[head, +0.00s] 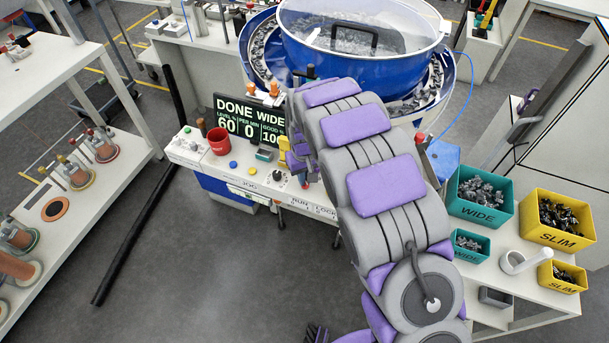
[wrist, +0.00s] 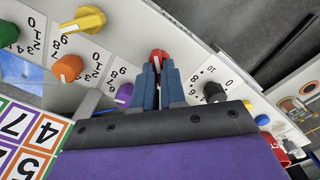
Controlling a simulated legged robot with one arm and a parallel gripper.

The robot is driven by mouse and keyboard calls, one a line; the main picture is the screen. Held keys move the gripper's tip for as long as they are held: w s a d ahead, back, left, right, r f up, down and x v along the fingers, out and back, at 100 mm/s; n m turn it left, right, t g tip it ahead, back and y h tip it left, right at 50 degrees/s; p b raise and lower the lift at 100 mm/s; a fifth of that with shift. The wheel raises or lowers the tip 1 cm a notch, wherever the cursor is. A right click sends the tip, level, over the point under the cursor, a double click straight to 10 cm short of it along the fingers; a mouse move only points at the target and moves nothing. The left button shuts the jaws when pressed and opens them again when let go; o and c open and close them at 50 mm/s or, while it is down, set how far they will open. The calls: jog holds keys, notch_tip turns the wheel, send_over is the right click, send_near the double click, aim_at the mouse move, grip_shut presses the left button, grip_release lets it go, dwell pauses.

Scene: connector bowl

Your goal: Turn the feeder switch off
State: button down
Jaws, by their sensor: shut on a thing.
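In the wrist view my gripper (wrist: 158,74) is at the white control panel, its two blue fingers closed on a red knob (wrist: 158,56). The fingers cover much of the knob, and I cannot read a label or its position. A black dial (wrist: 214,91) with a number scale sits just right of the fingers, and a purple knob (wrist: 124,94) sits to the left. In the head view the white control panel (head: 215,172) stands before the blue feeder bowl (head: 365,70); my arm hides most of the gripper and part of the panel.
In the wrist view yellow (wrist: 82,19) and orange (wrist: 68,68) knobs stand to the left. In the head view a display (head: 250,120) reads "DONE WIDE". A red cup (head: 219,140) stands on the panel. Teal (head: 480,197) and yellow (head: 556,220) bins stand right of my arm.

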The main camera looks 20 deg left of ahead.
jog(key=shift+s, duration=0.15)
jog(key=n+p, duration=0.1)
jog(key=n, duration=0.1)
jog(key=n+p, duration=0.1)
jog(key=p, duration=0.1)
jog(key=shift+r+n, duration=0.2)
jog(key=shift+n, duration=0.2)
jog(key=n+p, duration=0.3)
jog(key=n, duration=0.2)
jog(key=shift+n, duration=0.3)
jog(key=n+p, duration=0.2)
jog(key=n, duration=0.2)
jog(key=shift+d+n+p, duration=0.15)
jog(key=shift+n+p, duration=0.3)
jog(key=shift+n, duration=1.75)
jog(key=c, duration=1.3)
grip_release()
jog(key=shift+w+d+f, duration=0.1)
jog(key=shift+w, duration=0.1)
jog(key=shift+o, duration=0.5)
jog(key=shift+s, duration=0.1)
